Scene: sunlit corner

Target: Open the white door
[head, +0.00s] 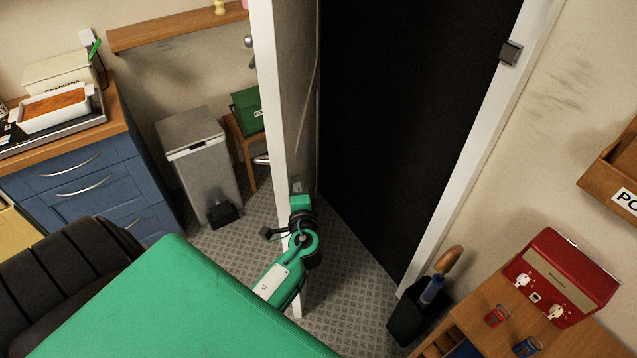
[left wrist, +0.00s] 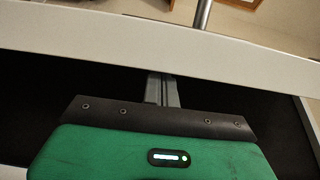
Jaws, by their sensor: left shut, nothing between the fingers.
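The white door (head: 270,95) stands open, away from its frame (head: 470,165), with a dark opening (head: 410,110) between them. Its pale edge faces me and its inner face is in shade. A silver handle part (head: 262,160) sticks out left of the door edge. My left gripper (head: 297,188) is shut and empty, at the shaded face of the door, low down; I cannot tell whether it touches. In the left wrist view the shut fingers (left wrist: 162,88) point at the long pale door edge (left wrist: 160,45), with a silver bar above it. My right gripper is not in view.
A grey bin (head: 195,155) and blue drawers (head: 90,185) stand left of the door. At right are a black holder (head: 418,315) by the frame and a wooden table with a red box (head: 563,278). Patterned floor lies clear around the doorway.

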